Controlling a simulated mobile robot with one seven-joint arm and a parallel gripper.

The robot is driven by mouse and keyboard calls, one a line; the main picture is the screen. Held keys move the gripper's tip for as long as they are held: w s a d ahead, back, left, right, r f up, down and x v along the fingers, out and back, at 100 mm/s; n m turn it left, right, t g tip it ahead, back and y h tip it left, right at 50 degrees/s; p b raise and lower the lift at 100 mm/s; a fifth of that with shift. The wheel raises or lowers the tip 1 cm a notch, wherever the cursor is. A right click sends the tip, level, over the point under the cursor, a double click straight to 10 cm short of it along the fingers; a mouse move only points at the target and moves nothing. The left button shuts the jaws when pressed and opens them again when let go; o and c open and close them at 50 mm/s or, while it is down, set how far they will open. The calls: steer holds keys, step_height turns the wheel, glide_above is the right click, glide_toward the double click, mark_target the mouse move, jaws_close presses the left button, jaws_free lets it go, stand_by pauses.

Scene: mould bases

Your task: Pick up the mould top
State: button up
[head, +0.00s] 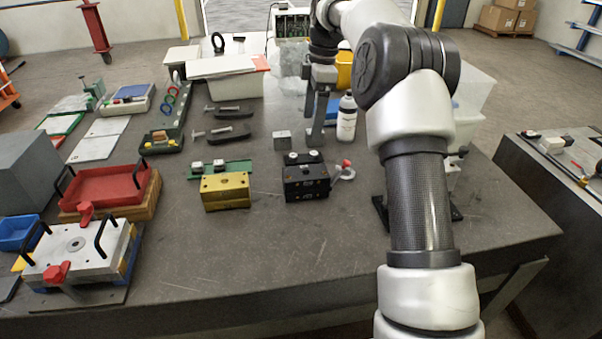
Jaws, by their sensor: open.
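No part is plainly marked as the mould top. The likeliest is the silver plate (78,246) with black handles and red clamps, at the front left of the bench. A red tray-like part (107,187) with black handles lies behind it on a brown base. A brass block (225,191) and a black block (306,178) sit mid-bench. My gripper (316,136) points down over the back middle of the bench, behind the black block and far from the silver plate. It is open, with nothing seen between its fingers. My arm hides part of the right side.
A small grey block (282,140) stands just left of my gripper. A white bottle (346,118) stands close on its right. A white bin (232,85) and pale containers stand at the back. The front middle of the bench (265,250) is clear.

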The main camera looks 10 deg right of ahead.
steer(key=b, duration=0.1)
glide_above(306, 171)
step_height(306, 171, down, 12)
steer(key=shift+s+d+f, duration=0.1)
steer(key=shift+s+f, duration=0.05)
steer(key=shift+s+a+f, duration=0.1)
steer(key=shift+s+f, duration=0.1)
steer(key=shift+f, duration=1.15)
steer(key=shift+s+a+f, duration=0.1)
steer(key=shift+s+f, duration=0.05)
steer(key=shift+f, duration=1.15)
steer(key=shift+c, duration=0.6)
steer(key=c, duration=1.7)
steer(key=shift+w+r, duration=0.1)
steer(key=shift+r, duration=0.05)
steer(key=shift+c, duration=0.2)
